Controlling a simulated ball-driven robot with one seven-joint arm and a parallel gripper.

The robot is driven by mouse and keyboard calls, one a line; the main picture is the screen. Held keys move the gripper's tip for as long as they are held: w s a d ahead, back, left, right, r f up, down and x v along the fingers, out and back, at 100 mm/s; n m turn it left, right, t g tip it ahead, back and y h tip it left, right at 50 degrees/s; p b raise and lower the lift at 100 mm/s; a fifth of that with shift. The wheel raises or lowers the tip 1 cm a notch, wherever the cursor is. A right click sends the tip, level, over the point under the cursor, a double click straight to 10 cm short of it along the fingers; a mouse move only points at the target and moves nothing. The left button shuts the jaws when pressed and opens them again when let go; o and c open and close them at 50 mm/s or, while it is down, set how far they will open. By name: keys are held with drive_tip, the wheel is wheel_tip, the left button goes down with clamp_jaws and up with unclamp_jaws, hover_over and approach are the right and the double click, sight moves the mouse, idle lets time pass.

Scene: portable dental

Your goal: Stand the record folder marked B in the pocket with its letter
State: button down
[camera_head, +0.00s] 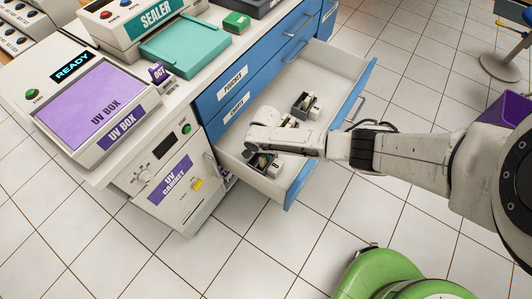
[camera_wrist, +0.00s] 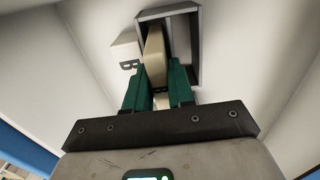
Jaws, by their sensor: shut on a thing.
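An open drawer (camera_head: 325,72) holds two small dark pockets. My gripper (camera_head: 258,153) reaches down over the near pocket (camera_head: 252,161), and my arm hides part of it. In the wrist view my gripper (camera_wrist: 159,82) has its green fingers shut on a cream folder (camera_wrist: 155,58). The folder's far end lies within the outline of the grey pocket frame (camera_wrist: 196,48); whether it touches the bottom I cannot tell. A cream block (camera_wrist: 125,50) beside the pocket bears a dark letter that looks like B. No letter shows on the folder itself.
The far pocket (camera_head: 306,103) stands in the same drawer with pale things at it. The drawer's blue front (camera_head: 345,105) and white walls surround my gripper. The UV cabinet (camera_head: 170,175) stands at the left. A green stool (camera_head: 385,275) is on the floor.

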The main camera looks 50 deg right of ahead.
drive_tip(key=shift+f, duration=0.15)
drive_tip(key=c, duration=0.9)
unclamp_jaws()
wheel_tip(320, 180, up, 11)
drive_tip(key=p, duration=0.4)
drive_tip(key=shift+f, duration=0.1)
